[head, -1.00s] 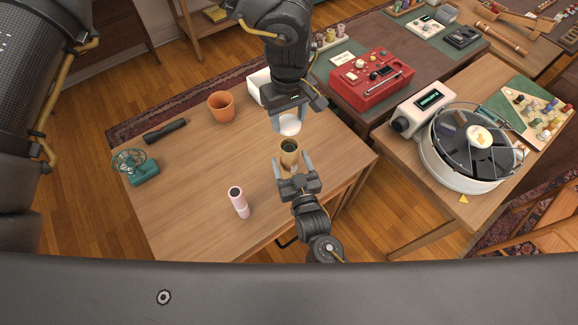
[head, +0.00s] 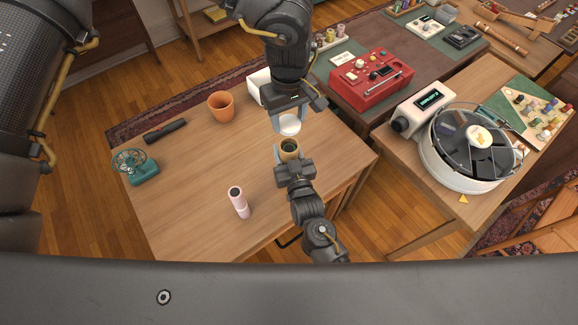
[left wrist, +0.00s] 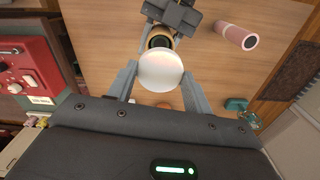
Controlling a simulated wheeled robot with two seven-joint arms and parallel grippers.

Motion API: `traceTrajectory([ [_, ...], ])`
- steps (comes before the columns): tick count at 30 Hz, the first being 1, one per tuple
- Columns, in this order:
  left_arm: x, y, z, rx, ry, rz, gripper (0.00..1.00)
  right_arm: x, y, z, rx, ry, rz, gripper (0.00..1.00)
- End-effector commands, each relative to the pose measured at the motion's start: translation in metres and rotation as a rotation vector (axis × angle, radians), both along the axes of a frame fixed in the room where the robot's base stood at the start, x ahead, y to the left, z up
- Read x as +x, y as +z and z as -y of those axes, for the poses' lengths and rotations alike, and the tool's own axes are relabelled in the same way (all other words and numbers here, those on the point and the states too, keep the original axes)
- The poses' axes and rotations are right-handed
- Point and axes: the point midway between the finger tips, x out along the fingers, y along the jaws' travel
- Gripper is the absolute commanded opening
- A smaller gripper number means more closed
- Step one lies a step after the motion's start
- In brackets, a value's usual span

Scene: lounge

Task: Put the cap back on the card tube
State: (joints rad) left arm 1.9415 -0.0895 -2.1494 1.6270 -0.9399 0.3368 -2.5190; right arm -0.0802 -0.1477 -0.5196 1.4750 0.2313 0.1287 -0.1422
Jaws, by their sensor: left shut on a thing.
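The white round cap (head: 289,125) is between the fingers of my left gripper (head: 288,127), which is shut on it. In the left wrist view the cap (left wrist: 160,72) shows as a pale dome between the finger ends.
A pink cylinder (head: 239,202) stands at the front of the table (head: 195,175). An orange pot (head: 221,107), a white box (head: 260,84), a dark cylinder (head: 165,131) and a teal wheeled device (head: 142,168) are farther left and back. The table's middle left is clear.

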Motion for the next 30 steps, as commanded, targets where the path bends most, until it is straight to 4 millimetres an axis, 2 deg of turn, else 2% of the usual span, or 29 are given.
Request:
traceTrajectory([
  [1,0.0,0.0,0.0,0.0,0.0,0.0,0.29,0.0,0.0,0.0,0.0,0.0,0.0,0.3],
  [7,0.0,0.0,0.0,0.0,0.0,0.0,0.29,0.0,0.0,0.0,0.0,0.0,0.0,0.04],
  [11,0.0,-0.006,0.0,0.0,0.0,-0.002,0.29,0.0,0.0,0.0,0.0,0.0,-0.001,0.04],
  [18,-0.001,-0.041,0.001,-0.002,0.0,-0.001,0.29,0.0,0.0,0.0,0.0,0.0,0.0,0.04],
  [21,-0.001,-0.048,0.0,-0.001,0.0,0.0,0.29,0.0,0.0,0.0,0.0,0.0,0.0,0.04],
  [30,-0.001,-0.05,0.0,-0.001,0.0,0.002,0.29,0.0,0.0,0.0,0.0,0.0,-0.001,0.04],
])
